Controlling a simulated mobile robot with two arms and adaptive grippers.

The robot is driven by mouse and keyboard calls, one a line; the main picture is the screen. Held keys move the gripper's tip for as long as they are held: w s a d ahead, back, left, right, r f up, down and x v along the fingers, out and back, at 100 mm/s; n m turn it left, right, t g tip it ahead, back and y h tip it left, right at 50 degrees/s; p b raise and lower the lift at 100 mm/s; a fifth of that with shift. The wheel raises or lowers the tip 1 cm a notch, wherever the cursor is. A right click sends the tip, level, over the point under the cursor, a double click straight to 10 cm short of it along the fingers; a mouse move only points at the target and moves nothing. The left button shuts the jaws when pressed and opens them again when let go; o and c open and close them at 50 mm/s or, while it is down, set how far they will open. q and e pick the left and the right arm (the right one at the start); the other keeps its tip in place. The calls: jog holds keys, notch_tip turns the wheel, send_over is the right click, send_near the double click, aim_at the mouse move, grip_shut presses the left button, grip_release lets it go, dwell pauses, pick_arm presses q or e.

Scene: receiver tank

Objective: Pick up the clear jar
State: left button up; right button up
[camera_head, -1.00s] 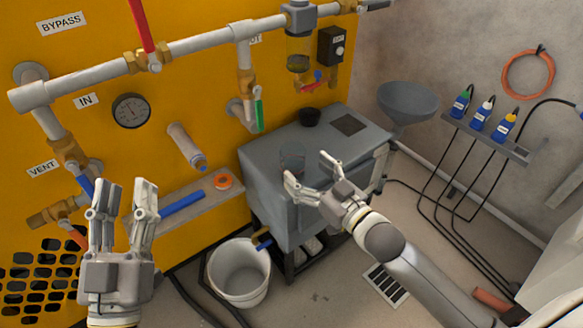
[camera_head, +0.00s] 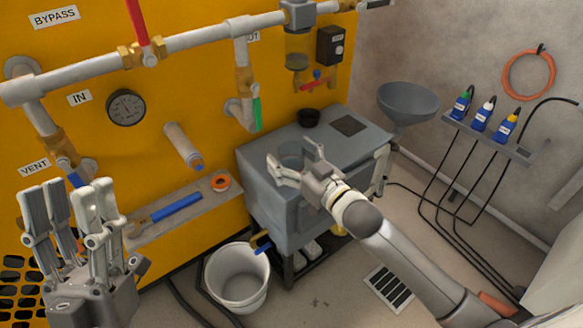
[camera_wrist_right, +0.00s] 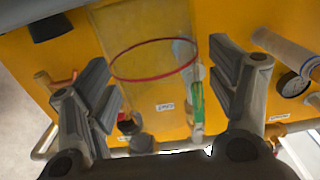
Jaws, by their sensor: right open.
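The clear jar (camera_head: 291,150) stands on the left part of the grey tank's top (camera_head: 325,151) and is hard to see against it. In the right wrist view the see-through jar (camera_wrist_right: 152,28) shows a red ring around it and lies between the two fingers. My right gripper (camera_head: 292,160) is open at the jar, with a finger on either side. I cannot tell whether either finger touches it. My left gripper (camera_head: 68,195) is open and empty at the lower left, in front of the yellow panel, far from the jar.
A small black cup (camera_head: 308,117) stands behind the jar on the tank. A grey funnel (camera_head: 408,101) is to the right. A ledge (camera_head: 205,203) holds a blue tool (camera_head: 176,208) and orange tape (camera_head: 220,182). A white bucket (camera_head: 237,277) stands on the floor below.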

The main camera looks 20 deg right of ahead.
jog(key=c, duration=1.1)
jog(key=shift+r, duration=0.1)
jog(key=shift+c, duration=0.2)
